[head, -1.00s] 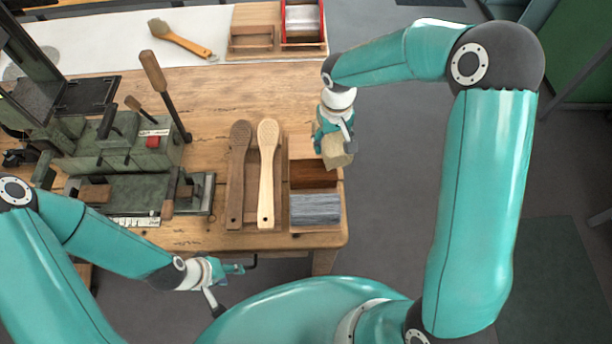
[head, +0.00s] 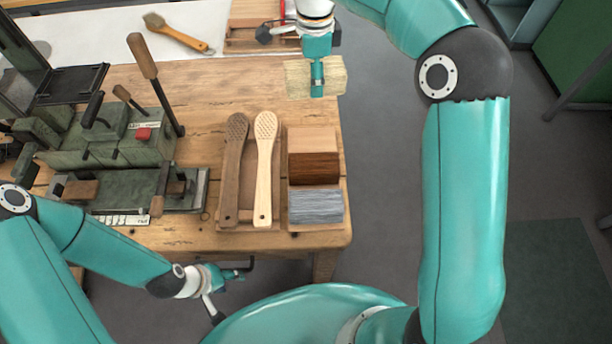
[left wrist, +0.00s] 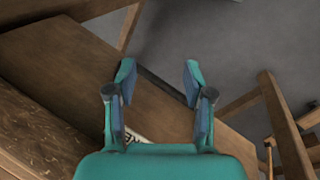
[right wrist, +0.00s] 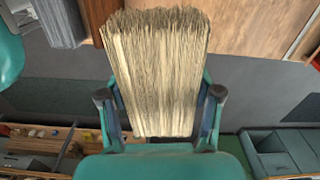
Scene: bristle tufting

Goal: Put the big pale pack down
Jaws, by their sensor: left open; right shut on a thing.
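The big pale pack (head: 331,78) is a bundle of straw-coloured bristles. My right gripper (head: 317,90) is shut on it, near the right edge of the wooden bench. In the right wrist view the pale pack (right wrist: 157,75) fills the space between the fingers, its bristle ends pointing away. From the head view I cannot tell whether its underside touches the bench. My left gripper (head: 240,272) is open and empty in front of the bench's front edge; the left wrist view shows its two fingers apart (left wrist: 157,85).
A wooden holder (head: 313,140) with an empty-looking pale section, a brown pack (head: 314,168) and a grey pack (head: 316,206) sits at the bench's right edge. Two brush bodies (head: 264,170) lie left of it. A green machine (head: 110,135) stands left. Bare bench (head: 230,90) lies beyond the brushes.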

